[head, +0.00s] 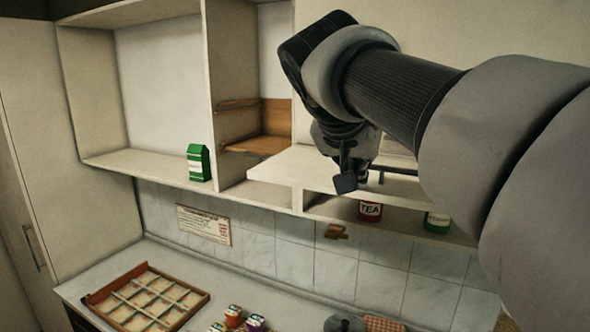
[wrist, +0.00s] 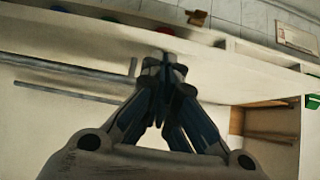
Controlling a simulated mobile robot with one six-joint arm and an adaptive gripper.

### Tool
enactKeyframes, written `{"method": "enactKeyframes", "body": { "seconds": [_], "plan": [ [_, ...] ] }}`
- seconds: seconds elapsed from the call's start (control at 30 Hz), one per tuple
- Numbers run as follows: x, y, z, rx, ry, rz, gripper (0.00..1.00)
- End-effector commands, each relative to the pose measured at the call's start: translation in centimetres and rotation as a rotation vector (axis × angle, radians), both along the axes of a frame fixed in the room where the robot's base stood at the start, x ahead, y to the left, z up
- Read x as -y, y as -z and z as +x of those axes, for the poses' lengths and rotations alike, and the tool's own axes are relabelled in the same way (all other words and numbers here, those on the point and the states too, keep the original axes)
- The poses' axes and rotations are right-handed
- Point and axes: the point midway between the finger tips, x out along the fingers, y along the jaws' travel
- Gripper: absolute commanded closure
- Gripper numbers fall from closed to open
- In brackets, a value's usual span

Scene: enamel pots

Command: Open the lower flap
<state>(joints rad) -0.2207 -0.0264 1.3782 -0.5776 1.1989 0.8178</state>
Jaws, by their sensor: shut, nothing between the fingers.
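The lower flap (head: 308,168) is a pale panel that juts out from the wall cabinet, with an open gap under it. Tins show in that gap, so the flap stands at least partly open; its exact angle is hard to tell. A dark bar handle (head: 398,170) runs along it, partly hidden by my arm. In the wrist view the pale flap (wrist: 60,125) fills much of the left, with the bar handle (wrist: 75,70) on it. My gripper (head: 347,184) is shut and empty at the flap; its fingertips (wrist: 166,66) are close to the flap's edge, contact unclear.
A red TEA tin (head: 370,211) and a green tin (head: 437,222) stand on the shelf under the flap. A green carton (head: 199,163) stands on the open shelf to the left. A divided wooden tray (head: 196,297) and several small jars (head: 233,316) are on the counter below.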

Motion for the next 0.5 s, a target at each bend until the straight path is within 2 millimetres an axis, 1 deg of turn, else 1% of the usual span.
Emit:
{"method": "enactKeyframes", "body": {
  "seconds": [0.37,0.5],
  "plan": [
    [0.01,0.09,-0.01,0.002,0.0,-0.001,1.0],
    [-0.03,0.59,-0.01,0.011,0.0,-0.007,1.0]
  ]
}}
